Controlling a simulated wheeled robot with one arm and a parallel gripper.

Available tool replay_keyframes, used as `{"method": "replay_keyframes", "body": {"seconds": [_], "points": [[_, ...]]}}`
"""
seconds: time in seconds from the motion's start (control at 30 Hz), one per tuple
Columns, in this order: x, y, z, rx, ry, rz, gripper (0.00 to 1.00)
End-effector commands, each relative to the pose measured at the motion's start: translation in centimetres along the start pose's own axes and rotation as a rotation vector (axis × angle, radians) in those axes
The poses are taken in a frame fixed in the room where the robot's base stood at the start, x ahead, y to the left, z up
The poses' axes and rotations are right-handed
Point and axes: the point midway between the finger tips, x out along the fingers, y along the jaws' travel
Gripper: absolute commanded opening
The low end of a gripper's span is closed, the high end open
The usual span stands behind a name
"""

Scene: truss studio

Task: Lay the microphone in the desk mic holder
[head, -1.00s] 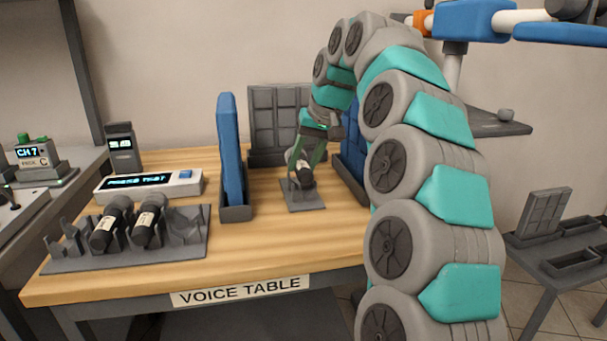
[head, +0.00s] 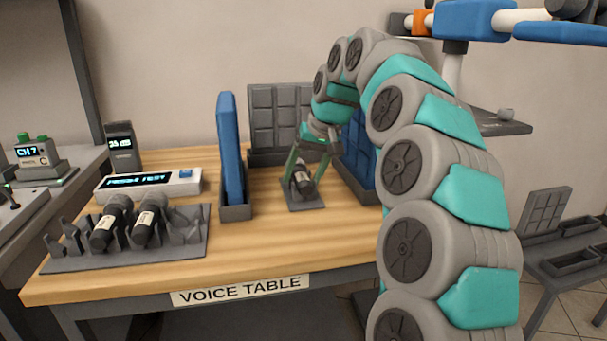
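The microphone (head: 302,180), dark with a pale label band, rests tilted on the desk mic holder. The holder's flat grey base (head: 311,206) stands on the wooden table between the blue panels; its upper part is mostly hidden by the microphone. My gripper (head: 304,180) reaches down over the microphone from above. Its two green fingers stand spread, one on each side of the microphone, with a gap visible beside it. The gripper looks open. Exact contact between microphone and cradle is too small to tell.
A blue panel (head: 230,150) stands left of the holder, another blue panel (head: 358,150) to its right, and a grey panel (head: 280,118) behind. A rack (head: 75,262) with two microphones (head: 105,232) (head: 150,222) sits at front left. The table front (head: 290,250) is clear.

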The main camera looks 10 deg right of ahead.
Motion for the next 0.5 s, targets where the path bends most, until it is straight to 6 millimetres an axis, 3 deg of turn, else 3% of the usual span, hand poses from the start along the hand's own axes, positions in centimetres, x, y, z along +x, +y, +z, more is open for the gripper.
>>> {"method": "replay_keyframes", "body": {"seconds": [0.33,0.5], "points": [[-0.7,-0.1,-0.1,0.000,0.001,0.000,0.70],[-2.9,-0.1,-0.2,0.001,0.006,-0.001,0.70]]}}
